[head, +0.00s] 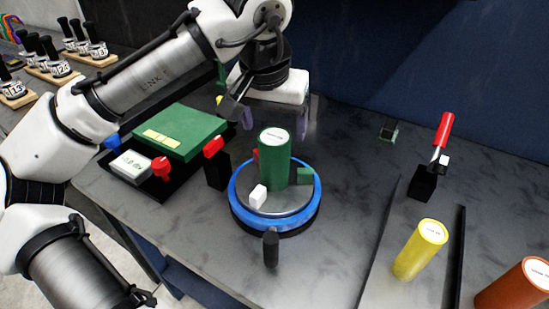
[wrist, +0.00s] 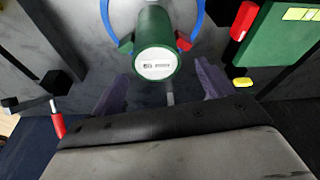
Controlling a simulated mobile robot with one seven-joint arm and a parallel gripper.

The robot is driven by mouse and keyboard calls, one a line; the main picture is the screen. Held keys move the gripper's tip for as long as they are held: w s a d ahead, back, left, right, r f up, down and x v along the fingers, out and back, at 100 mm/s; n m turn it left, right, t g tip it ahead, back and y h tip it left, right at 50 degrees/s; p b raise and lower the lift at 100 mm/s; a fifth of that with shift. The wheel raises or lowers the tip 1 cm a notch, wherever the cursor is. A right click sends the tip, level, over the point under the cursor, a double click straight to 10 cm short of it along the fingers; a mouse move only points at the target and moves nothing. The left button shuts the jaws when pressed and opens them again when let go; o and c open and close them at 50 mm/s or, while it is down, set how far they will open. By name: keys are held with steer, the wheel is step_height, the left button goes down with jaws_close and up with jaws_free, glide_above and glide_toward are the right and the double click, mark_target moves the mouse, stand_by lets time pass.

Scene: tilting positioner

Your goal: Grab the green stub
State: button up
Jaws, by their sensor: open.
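The green stub (head: 274,160) is an upright cylinder with a white label on its top face. It stands on the round positioner plate with a blue rim (head: 240,208). In the wrist view the green stub (wrist: 155,45) shows its labelled end, just beyond the fingertips and roughly between them. My gripper (head: 275,120) is open and empty, behind the stub in the head view. Its two purple fingers also show in the wrist view, where my gripper (wrist: 162,84) appears apart from the stub. Whether either finger touches the stub cannot be told.
Small white (head: 258,196), green (head: 305,176) and red blocks surround the stub on the plate. A black knob (head: 271,248) stands in front. A green box (head: 180,132) is at left. A yellow cylinder (head: 420,249), an orange cylinder (head: 515,287) and a red-handled tool (head: 444,130) are at right.

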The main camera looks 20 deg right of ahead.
mark_target(274, 136)
steer(key=x, duration=0.3)
steer(key=s+x, duration=0.1)
steer(key=x, duration=0.1)
steer(key=shift+w+a+f+p, duration=0.1)
steer(key=shift+f+p, duration=0.1)
steer(key=shift+p, duration=0.2)
steer(key=shift+c, duration=0.3)
